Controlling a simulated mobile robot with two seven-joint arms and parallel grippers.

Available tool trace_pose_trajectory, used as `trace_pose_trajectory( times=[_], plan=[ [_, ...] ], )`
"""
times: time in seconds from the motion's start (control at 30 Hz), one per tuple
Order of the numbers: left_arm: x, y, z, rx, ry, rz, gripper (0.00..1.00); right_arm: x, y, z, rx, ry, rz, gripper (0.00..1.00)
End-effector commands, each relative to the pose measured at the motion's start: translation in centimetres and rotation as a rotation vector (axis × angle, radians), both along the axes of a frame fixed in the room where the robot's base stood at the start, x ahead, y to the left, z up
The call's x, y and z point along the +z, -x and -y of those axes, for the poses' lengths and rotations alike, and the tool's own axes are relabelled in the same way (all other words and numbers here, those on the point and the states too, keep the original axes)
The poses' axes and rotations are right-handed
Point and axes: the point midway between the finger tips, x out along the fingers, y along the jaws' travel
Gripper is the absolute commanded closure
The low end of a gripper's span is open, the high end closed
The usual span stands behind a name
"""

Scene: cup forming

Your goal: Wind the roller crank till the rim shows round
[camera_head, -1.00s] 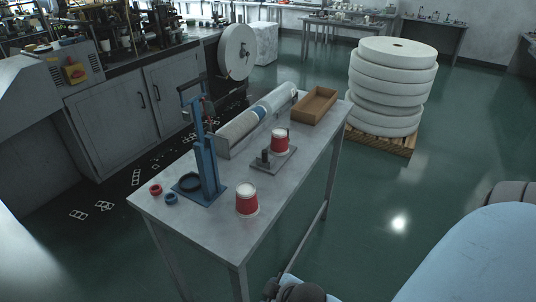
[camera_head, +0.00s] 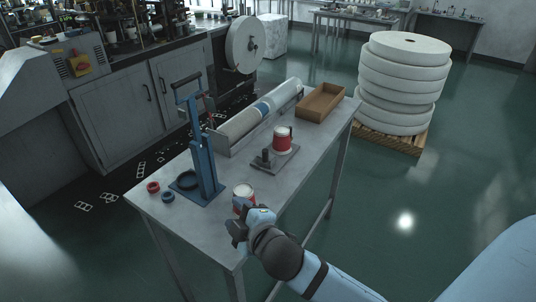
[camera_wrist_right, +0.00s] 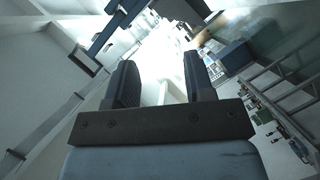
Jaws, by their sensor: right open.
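A red and white cup (camera_head: 282,139) stands upright on a small grey fixture (camera_head: 287,161) on the table, with a dark upright part at its right side. A short dark knob or handle (camera_head: 265,157) rises at the fixture's left; I cannot tell if it is the roller crank. The cup's rim is too small to judge. My right gripper (camera_head: 240,222) is at the table's front edge, in front of a second red cup (camera_head: 244,191), partly hiding it. In the right wrist view, the right gripper (camera_wrist_right: 161,72) has its fingers apart and nothing between them. My left gripper is out of view.
A blue lever press (camera_head: 204,165) stands left of the cups, beside a red ring (camera_head: 153,187) and a blue ring (camera_head: 168,197). A long pale roll (camera_head: 238,126) and a brown tray (camera_head: 322,101) lie behind. Stacked white rolls (camera_head: 402,85) stand beyond the table.

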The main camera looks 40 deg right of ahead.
Motion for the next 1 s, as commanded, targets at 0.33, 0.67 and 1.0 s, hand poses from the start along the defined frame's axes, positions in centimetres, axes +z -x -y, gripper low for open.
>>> trace_pose_trajectory(
  times=[0.33,0.67,1.0],
  plan=[
    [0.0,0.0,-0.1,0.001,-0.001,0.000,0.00,12.0,-5.6,-12.8,0.546,1.101,1.016,0.52],
    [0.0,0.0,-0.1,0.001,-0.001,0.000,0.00,2.6,-9.7,-11.2,-1.316,-2.257,-1.665,0.52],
    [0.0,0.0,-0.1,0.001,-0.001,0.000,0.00,2.6,-18.8,13.6,-1.422,-1.364,-0.650,0.52]
  ],
)
